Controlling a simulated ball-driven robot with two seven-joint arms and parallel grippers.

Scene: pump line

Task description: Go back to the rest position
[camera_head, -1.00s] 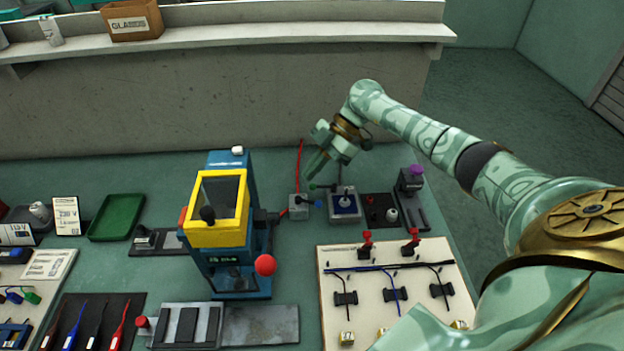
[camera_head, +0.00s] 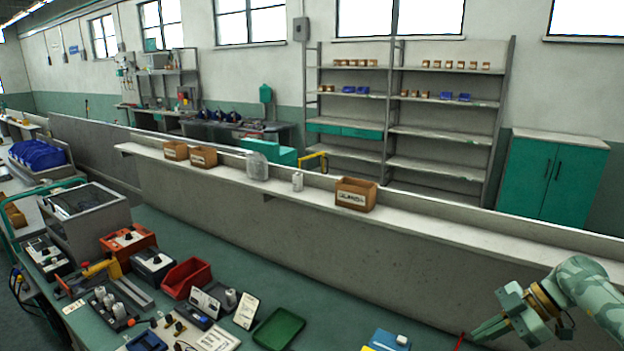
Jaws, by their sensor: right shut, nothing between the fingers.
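My right gripper (camera_head: 487,333) shows at the lower right, at the end of my pale green arm with its gold band. Its fingers point down and to the left, and they are shut with nothing between them. It is in front of the low grey wall, and the bench below it is cut off by the picture's edge. A thin red cable (camera_head: 459,341) shows just left of the fingertips. My left gripper is not in view.
A blue machine top (camera_head: 388,341) stands left of my right gripper. A green tray (camera_head: 279,329), a red bin (camera_head: 186,278) and a grey cabinet (camera_head: 88,222) are on the bench. Cardboard boxes (camera_head: 355,194) stand on the wall's ledge. Shelving (camera_head: 440,133) and a teal cupboard (camera_head: 553,178) are beyond.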

